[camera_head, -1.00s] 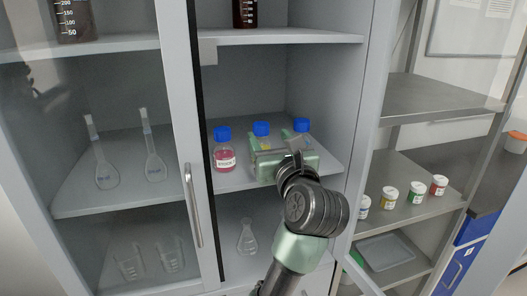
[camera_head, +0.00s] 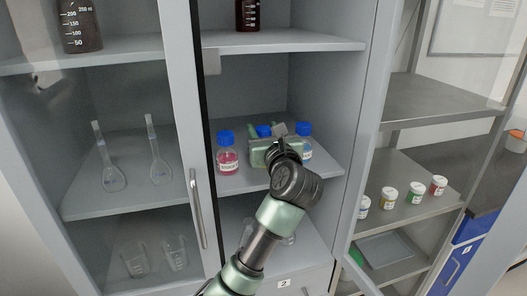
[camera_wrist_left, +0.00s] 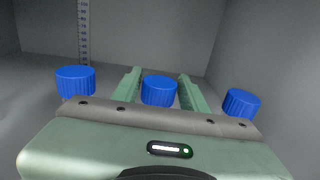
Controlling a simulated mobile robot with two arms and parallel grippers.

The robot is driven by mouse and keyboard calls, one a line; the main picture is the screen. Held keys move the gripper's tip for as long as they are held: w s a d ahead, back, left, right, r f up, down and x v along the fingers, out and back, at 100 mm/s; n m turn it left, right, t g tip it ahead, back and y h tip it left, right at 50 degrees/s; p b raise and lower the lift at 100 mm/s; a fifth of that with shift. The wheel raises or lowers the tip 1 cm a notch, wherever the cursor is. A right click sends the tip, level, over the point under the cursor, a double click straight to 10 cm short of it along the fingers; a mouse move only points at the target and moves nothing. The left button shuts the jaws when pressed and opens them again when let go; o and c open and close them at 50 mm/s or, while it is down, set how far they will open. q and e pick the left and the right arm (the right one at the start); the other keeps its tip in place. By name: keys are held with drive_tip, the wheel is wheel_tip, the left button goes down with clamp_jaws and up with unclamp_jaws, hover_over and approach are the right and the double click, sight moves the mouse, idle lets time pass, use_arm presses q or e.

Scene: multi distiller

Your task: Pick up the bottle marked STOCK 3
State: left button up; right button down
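Three blue-capped bottles stand in a row on the cabinet's middle shelf. The left bottle (camera_head: 227,160) holds pink-red liquid and has a white label whose number is too small to read surely. The middle bottle (camera_head: 264,131) is mostly hidden behind my gripper, its label out of sight. The right bottle (camera_head: 305,136) is partly covered by my arm. My left gripper (camera_head: 267,130) is open at the middle bottle. In the left wrist view its green fingers lie either side of the middle blue cap (camera_wrist_left: 159,91), with slight gaps. The other caps (camera_wrist_left: 76,81) are outside the fingers. My right gripper is not in view.
The cabinet's shelf (camera_head: 235,187) has side walls close by, and an upper shelf (camera_head: 290,46) holds a dark bottle (camera_head: 248,14). Glass flasks (camera_head: 159,168) stand behind the left door. Several small jars (camera_head: 416,192) stand on the rack at right.

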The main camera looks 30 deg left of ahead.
use_arm(q)
clamp_jaws()
idle(1.2)
